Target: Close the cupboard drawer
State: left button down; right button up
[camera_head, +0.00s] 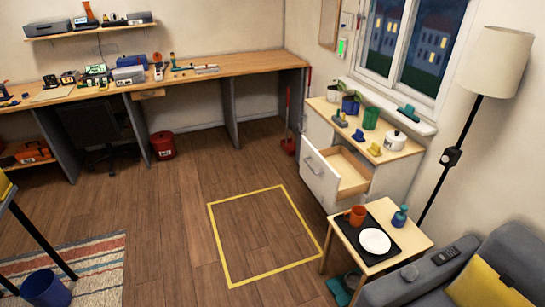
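The cupboard (398,178) stands against the right wall below the window, with a wooden top and pale front. Its upper drawer (321,177) is pulled out to the left, showing a wooden inside that looks empty. A grey handle (312,166) sits on the drawer's white front. Neither of my grippers shows in the head view, so I cannot tell whether they are open or shut.
A small side table (415,238) with a plate, an orange mug and a blue bottle stands just in front of the cupboard. A yellow square (222,255) marks clear floor left of it. A sofa (400,291) fills the lower right corner.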

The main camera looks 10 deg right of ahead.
aim_at(338, 175)
jog(key=u, duration=0.2)
jog(key=i, duration=0.7)
jog(key=z, duration=0.55)
jog(key=i, duration=0.65)
jog(key=z, duration=0.5)
